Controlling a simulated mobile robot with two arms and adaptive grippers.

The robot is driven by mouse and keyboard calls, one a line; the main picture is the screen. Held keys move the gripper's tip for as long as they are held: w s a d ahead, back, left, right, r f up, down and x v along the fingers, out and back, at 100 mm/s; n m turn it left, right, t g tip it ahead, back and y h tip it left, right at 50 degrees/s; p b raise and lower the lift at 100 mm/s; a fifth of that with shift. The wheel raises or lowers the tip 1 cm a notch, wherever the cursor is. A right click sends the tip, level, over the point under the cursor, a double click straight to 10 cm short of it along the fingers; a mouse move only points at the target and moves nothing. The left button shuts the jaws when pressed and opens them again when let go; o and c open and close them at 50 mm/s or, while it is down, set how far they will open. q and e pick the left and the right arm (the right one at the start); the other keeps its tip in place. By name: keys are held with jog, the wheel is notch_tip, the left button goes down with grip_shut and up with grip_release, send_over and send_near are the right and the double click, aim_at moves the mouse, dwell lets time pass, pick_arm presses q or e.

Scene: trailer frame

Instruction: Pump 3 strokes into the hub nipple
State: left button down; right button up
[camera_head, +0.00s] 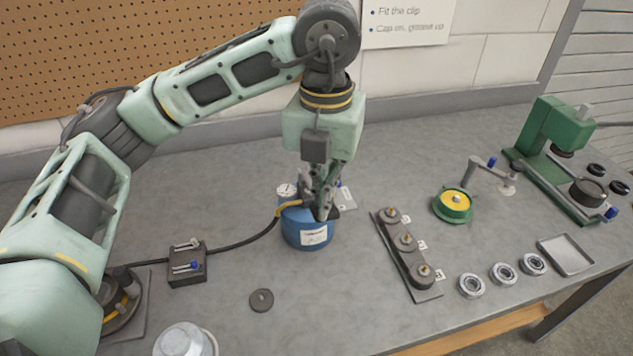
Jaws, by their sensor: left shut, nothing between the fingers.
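A blue grease pump can (307,236) with a white label stands on the grey bench near the middle. A gauge (287,190) sits at its top left, and a yellow fitting leads into a black hose (240,243). The nipple cannot be made out. My left gripper (324,210) points down at the top of the pump, fingers shut with nothing between them. It hides much of the pump's top; I cannot tell whether it touches. My right gripper is not in view.
The dark block (187,264) carries small levers. A dark ring (261,300) lies in front.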

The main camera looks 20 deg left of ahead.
pick_arm(q)
jog(key=shift+w+a+r+p, duration=0.1)
jog(key=shift+r+p, duration=0.65)
jog(key=shift+r, duration=0.65)
jog(key=shift+w+r+p, duration=0.1)
jog(key=shift+r+p, duration=0.65)
jog(key=shift+r, duration=0.65)
